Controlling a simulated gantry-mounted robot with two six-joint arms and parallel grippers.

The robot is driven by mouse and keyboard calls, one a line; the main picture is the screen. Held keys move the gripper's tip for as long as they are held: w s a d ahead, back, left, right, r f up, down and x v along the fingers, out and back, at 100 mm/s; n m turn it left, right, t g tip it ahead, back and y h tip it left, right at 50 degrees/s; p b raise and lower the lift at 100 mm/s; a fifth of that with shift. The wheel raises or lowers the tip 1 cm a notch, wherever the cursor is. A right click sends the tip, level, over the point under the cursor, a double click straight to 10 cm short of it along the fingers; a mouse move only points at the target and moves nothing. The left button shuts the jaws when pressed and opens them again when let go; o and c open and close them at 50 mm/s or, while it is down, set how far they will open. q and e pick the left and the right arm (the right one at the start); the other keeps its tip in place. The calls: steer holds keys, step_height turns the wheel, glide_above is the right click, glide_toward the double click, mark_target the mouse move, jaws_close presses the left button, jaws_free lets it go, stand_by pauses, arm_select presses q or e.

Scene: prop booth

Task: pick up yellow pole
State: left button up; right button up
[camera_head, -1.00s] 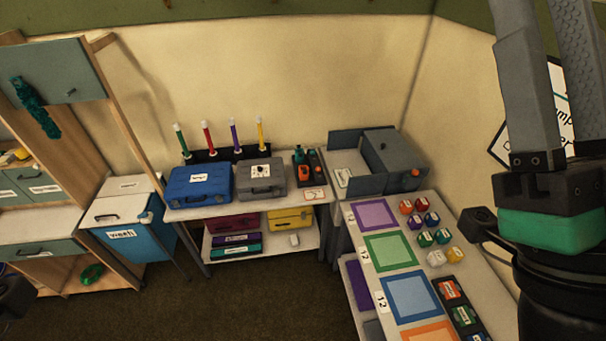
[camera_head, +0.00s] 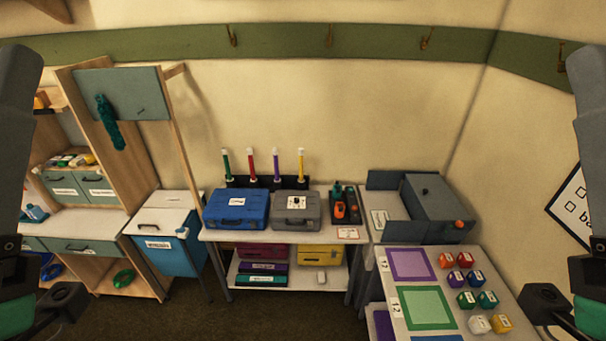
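The yellow pole (camera_head: 301,166) stands upright, with a white top, at the right end of a black rack (camera_head: 265,182) against the back wall. Green (camera_head: 226,164), red (camera_head: 250,164) and purple (camera_head: 276,166) poles stand to its left in the same rack. My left gripper (camera_head: 14,140) shows only in part at the left edge, and my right gripper (camera_head: 592,140) only in part at the right edge. Both are far from the pole, with nothing seen in them. Their finger gaps are cut off by the frame.
A blue case (camera_head: 236,209) and a grey case (camera_head: 295,210) stand on the shelf table in front of the rack. A black tray with tools (camera_head: 344,205) is to their right. A grey box (camera_head: 438,208) and a side table with coloured blocks (camera_head: 487,299) lie further right.

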arm_select(q)
steer(key=shift+o, duration=0.2)
steer(key=o, duration=0.4)
steer(key=shift+s, duration=0.1)
